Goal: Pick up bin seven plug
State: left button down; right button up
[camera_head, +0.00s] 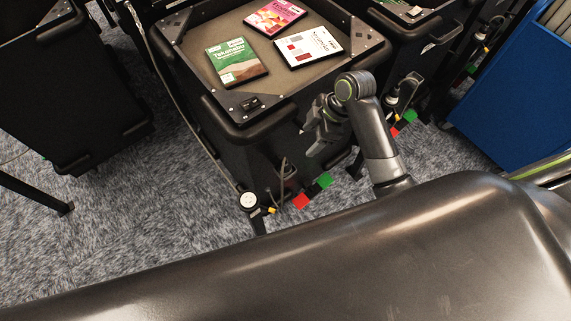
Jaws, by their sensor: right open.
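A black bin (215,103) stands in the middle, and I cannot read a number on it. A round white plug-like piece (249,200) is low at its front corner, by a small yellow part. A dark fitting with a looped cable (286,170) is on the bin's front, near the floor. I cannot tell which of these is the plug of bin seven. My right gripper (316,138) is open and empty beside the bin's front right side, above and to the right of both pieces. My left gripper is not in view.
Green, white and pink flat cases (310,47) lie in the bin. Red (301,201) and green (324,181) tabs stick out below it. Another black bin (65,90) stands left, a blue container (520,110) right. Carpet (150,215) is open at lower left.

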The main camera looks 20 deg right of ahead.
send_over(286, 163)
jog(key=s+d, duration=0.1)
jog(key=d, duration=0.1)
notch_tip(286, 163, down, 10)
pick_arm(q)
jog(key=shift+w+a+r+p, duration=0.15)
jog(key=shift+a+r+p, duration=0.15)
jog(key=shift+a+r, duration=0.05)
pick_arm(e)
jog(key=shift+x, duration=3.05)
jog(key=shift+w+d, duration=0.15)
jog(key=shift+c, duration=0.4)
jog(key=c, duration=1.1)
jog(key=shift+r, duration=0.15)
